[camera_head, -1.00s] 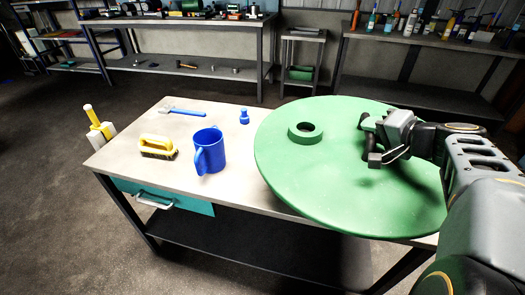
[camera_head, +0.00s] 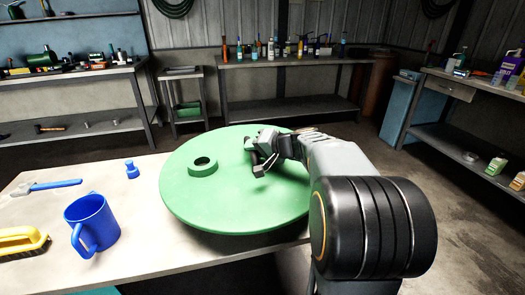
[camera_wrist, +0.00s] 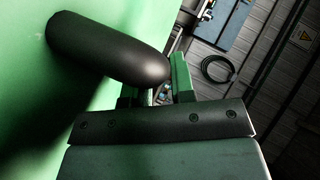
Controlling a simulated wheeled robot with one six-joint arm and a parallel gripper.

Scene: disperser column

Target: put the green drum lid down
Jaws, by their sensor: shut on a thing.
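The green drum lid (camera_head: 225,205) is a large round disc with a raised ring opening (camera_head: 203,167) on its left part. In the head view it lies flat over the right end of the workbench (camera_head: 130,250); I cannot tell whether it touches the top. My gripper (camera_head: 259,158) is at the lid's far right part, shut on its handle. The wrist view shows the dark rounded handle (camera_wrist: 110,48) at the jaws (camera_wrist: 160,85), beside the green lid face (camera_wrist: 60,120). My arm hides the lid's right edge.
A blue mug (camera_head: 92,222), a small blue bottle (camera_head: 132,169), a blue-handled tool (camera_head: 50,186) and a yellow brush (camera_head: 22,241) are on the bench left of the lid. A shelf with bottles (camera_head: 290,62) stands behind. Open floor (camera_head: 465,225) lies at the right.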

